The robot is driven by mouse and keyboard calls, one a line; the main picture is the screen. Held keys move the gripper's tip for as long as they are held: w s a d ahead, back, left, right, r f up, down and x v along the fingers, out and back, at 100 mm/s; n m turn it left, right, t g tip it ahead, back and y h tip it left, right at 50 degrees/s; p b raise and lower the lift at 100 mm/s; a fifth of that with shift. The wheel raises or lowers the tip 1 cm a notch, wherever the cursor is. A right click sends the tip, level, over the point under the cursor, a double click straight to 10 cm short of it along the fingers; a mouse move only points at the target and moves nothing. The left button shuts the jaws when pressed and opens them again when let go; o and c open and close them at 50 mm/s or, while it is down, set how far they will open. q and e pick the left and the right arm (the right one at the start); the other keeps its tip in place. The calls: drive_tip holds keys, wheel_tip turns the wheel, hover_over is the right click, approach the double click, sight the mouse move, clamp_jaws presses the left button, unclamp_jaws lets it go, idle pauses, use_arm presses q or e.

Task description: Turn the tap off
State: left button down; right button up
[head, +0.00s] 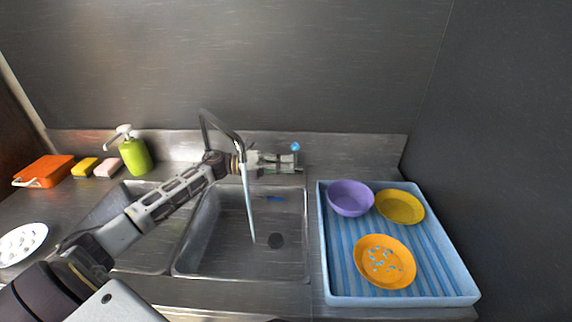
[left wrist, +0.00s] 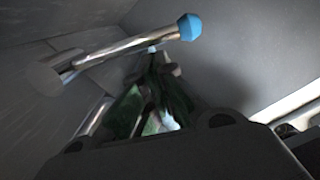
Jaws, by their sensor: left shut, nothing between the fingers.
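The metal tap (head: 228,132) arches over the right sink basin (head: 215,250), and a stream of water (head: 249,205) falls from it. The blue tip of the tap's lever (head: 295,147) shows just past my left gripper (head: 291,160). In the left wrist view the metal lever (left wrist: 125,48) with its blue end (left wrist: 190,27) runs across the top, beyond my left fingertips (left wrist: 160,72). My left gripper is shut and empty, close to the lever; I cannot tell if they touch. My left arm hides the tap's base. My right gripper is out of view.
A blue tray (head: 335,270) at the right holds a purple bowl (head: 350,198), a yellow plate (head: 400,207) and an orange plate (head: 372,248). A green soap bottle (head: 136,156), sponges (head: 85,166) and an orange box (head: 45,170) stand at the left, with a white plate (head: 22,242) nearer.

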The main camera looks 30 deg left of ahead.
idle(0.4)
use_arm(q)
drive_tip(key=shift+w+a+r+n+p, duration=0.35)
drive_tip(key=shift+w+r+n+p, duration=0.1)
drive_tip(key=shift+w+n+p, duration=0.4)
drive_tip(key=shift+w+a+r+n+p, duration=0.35)
drive_tip(key=shift+w+r+n+p, duration=0.3)
drive_tip(key=shift+n, duration=0.3)
drive_tip(key=shift+w+a+r+n+p, duration=0.35)
drive_tip(key=shift+w+n+p, duration=0.25)
drive_tip(key=shift+n+p, duration=0.25)
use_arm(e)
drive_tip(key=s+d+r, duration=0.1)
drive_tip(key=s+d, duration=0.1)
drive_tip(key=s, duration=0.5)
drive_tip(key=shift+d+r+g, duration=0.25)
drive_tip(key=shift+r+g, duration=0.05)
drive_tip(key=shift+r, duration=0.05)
use_arm(q)
drive_tip(key=shift+f, duration=0.1)
